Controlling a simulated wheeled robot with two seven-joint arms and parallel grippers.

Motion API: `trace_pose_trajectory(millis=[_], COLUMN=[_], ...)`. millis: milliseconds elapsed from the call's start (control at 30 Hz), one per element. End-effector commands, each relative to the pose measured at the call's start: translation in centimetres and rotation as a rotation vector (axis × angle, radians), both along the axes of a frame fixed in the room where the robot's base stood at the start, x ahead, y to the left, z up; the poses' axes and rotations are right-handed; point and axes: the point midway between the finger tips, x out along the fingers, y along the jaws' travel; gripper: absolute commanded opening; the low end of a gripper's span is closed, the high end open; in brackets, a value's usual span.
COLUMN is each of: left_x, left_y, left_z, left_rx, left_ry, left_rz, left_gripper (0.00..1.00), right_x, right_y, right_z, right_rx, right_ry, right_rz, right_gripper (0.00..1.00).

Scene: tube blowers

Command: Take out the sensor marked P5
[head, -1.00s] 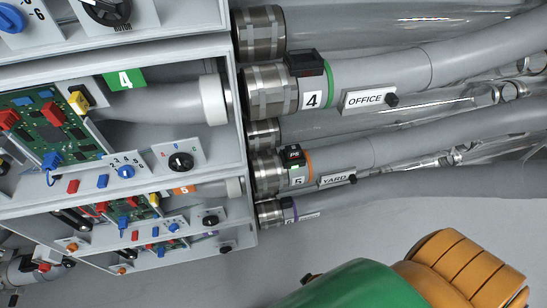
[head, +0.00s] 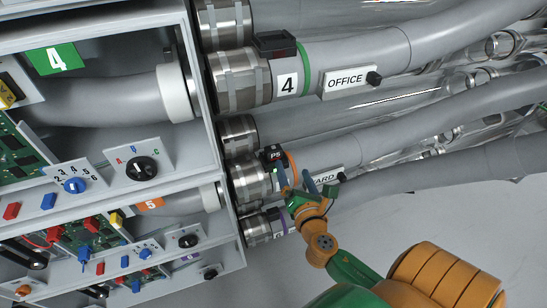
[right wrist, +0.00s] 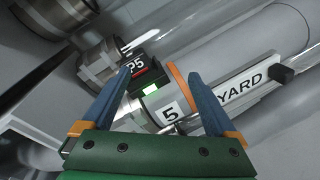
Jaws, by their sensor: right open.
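The sensor marked P5 (head: 271,154) is a small black block seated on top of tube 5, beside an orange ring (head: 292,163). In the right wrist view the P5 sensor (right wrist: 139,66) shows its label with a red line, and a lit green patch sits just below it. My right gripper (head: 297,178) is in front of tube 5, close to the sensor. In the right wrist view its two blue fingers (right wrist: 163,82) are spread, with the left fingertip overlapping the sensor's lower edge in the picture. Nothing is held between them. My left gripper is not in view.
Tube 4 (head: 350,55) with its own black sensor (head: 275,43) and OFFICE plate (head: 348,82) runs above. The YARD plate (right wrist: 240,88) is right of the orange ring. Cabinets with knobs and circuit boards (head: 90,235) stand at left. Open grey space lies at lower right.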

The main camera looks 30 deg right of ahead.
Motion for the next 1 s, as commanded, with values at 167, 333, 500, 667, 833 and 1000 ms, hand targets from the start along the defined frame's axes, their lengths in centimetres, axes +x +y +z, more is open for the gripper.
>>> trace_pose_trajectory(millis=[167, 333, 500, 667, 833, 1000], left_x=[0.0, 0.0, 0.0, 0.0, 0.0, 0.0], left_y=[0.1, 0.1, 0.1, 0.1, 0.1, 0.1], left_z=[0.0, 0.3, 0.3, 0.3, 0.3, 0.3], left_rx=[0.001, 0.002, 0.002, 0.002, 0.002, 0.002], left_ry=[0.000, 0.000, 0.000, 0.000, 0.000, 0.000], left_rz=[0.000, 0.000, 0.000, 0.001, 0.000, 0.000], left_gripper=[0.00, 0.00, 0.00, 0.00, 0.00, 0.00], right_x=[2.2, 4.5, 7.8, 9.1, 9.0, 9.0], right_y=[1.8, 1.4, 0.5, 0.2, 0.2, 0.2], right_z=[1.6, 1.9, 1.8, 1.7, 1.7, 1.7], right_rx=[-0.532, -0.579, -0.573, -0.570, -0.569, -0.569], right_ry=[0.060, 0.064, 0.064, 0.067, 0.066, 0.067], right_rz=[0.195, 0.209, 0.207, 0.209, 0.208, 0.208], right_gripper=[0.93, 0.93, 0.93, 0.93, 0.90, 0.44])
